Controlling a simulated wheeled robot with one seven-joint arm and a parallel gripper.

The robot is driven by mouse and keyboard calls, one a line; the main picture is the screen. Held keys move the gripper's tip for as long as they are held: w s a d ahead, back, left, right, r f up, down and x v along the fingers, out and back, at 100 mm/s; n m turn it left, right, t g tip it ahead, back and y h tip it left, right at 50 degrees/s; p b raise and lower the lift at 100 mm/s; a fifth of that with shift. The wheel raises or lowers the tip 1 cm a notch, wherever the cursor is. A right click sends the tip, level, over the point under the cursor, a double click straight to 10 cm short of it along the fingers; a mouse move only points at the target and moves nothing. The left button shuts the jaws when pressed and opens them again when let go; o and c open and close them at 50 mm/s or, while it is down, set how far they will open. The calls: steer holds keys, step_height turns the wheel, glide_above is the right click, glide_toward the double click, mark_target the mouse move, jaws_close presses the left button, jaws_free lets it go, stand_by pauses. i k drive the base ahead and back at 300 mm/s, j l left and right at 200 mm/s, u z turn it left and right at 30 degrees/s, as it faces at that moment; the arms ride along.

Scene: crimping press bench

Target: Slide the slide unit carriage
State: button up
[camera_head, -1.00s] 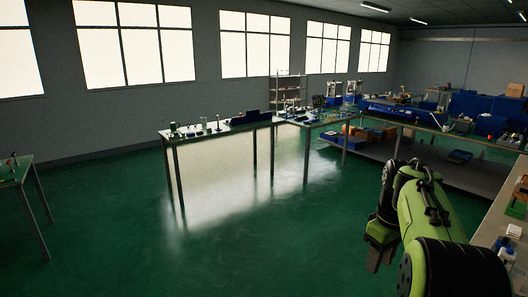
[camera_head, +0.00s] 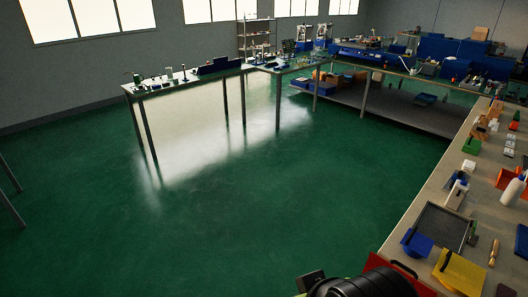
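I cannot pick out a slide unit or its carriage for certain in this view; the items on the benches are small and far off or only partly shown. My gripper is out of view. Only a dark rounded part of my arm shows at the bottom edge, close to the near corner of the right bench (camera_head: 424,203).
The right bench holds a dark tray (camera_head: 440,230), a blue bin (camera_head: 417,244), a yellow piece (camera_head: 460,272), a white bottle (camera_head: 513,190) and orange bins. A far bench (camera_head: 190,77) carries small devices. The green floor (camera_head: 240,220) between is clear.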

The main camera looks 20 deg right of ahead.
mark_target(459, 176)
steer(key=i+j+z, duration=0.15)
steer(key=z, duration=0.25)
steer(key=i+j+z, duration=0.2)
steer(key=z, duration=0.15)
steer(key=i+j+z, duration=0.15)
steer(key=j+z, duration=0.25)
steer(key=i+z, duration=0.2)
steer(key=z, duration=0.25)
steer(key=i+j+z, duration=0.15)
steer(key=z, duration=0.25)
steer(key=i+j+z, duration=0.15)
steer(key=z, duration=0.3)
steer(key=i+j+z, duration=0.15)
steer(key=j+z, duration=0.45)
steer(key=z, duration=0.25)
steer(key=i+j+z, duration=0.1)
steer(key=j+z, duration=0.3)
steer(key=i+j+z, duration=0.15)
steer(key=z, duration=0.35)
steer(key=j+z, duration=0.5)
steer(key=i+j+z, duration=0.1)
steer(key=j+z, duration=0.2)
steer(key=z, duration=0.2)
steer(key=u, duration=2.05)
